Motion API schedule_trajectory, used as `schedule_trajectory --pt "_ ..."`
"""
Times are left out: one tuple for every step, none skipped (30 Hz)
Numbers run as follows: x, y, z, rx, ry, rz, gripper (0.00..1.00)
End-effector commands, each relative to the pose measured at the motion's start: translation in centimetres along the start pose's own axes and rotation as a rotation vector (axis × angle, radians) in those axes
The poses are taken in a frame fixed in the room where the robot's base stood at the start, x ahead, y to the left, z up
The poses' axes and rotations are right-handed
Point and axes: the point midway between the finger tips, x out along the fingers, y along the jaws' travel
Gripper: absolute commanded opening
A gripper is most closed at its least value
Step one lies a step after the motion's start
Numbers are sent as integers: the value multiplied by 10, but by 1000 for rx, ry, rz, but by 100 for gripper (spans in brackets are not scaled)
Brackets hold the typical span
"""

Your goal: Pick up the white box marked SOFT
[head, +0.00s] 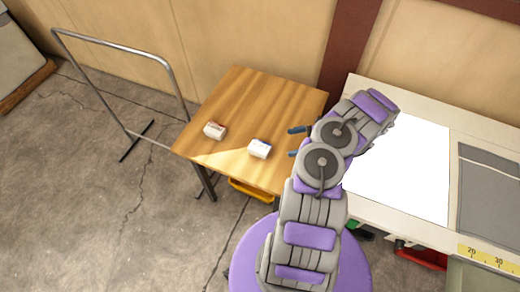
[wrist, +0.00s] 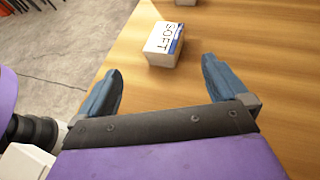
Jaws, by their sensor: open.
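The white box marked SOFT (wrist: 163,44) lies on the wooden table, with a blue stripe beside its lettering. In the head view the white box with a blue mark (head: 259,149) is near the table's front edge. My gripper (head: 293,142) is to the right of it, apart from it. In the wrist view my gripper (wrist: 160,88) has its two blue fingers spread, and the box is ahead of them, roughly between their lines. Nothing is between the fingers.
A second white box (head: 214,131) with a reddish mark sits farther left on the wooden table (head: 270,100). A metal rail frame (head: 115,45) stands left of the table. A pale worktable (head: 420,107) with a white sheet (head: 410,165) is at right.

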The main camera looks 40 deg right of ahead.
Motion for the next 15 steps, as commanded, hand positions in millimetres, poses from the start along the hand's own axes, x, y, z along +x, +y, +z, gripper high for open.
schedule_trajectory --pt "11 1 -1 1 0 4 100" --pt "17 0 -2 1 -1 3 100" --pt "25 0 -2 2 -1 3 100" --pt "30 0 -3 4 -2 3 100" --pt "36 0 -3 5 -4 4 100" --pt "44 0 -3 3 -5 5 100" --pt "49 -1 -3 3 -5 5 100" --pt "54 -1 -3 2 -4 5 100" --pt "60 -2 -4 2 -2 5 100" --pt "64 -2 -4 2 -2 3 100" --pt "67 -2 -4 2 -1 2 100" --pt "71 -2 -4 2 -1 2 100" --pt "73 -2 -4 1 -1 1 100" --pt "75 -2 -4 1 -1 1 100" --pt "77 -2 -3 1 -1 0 100"
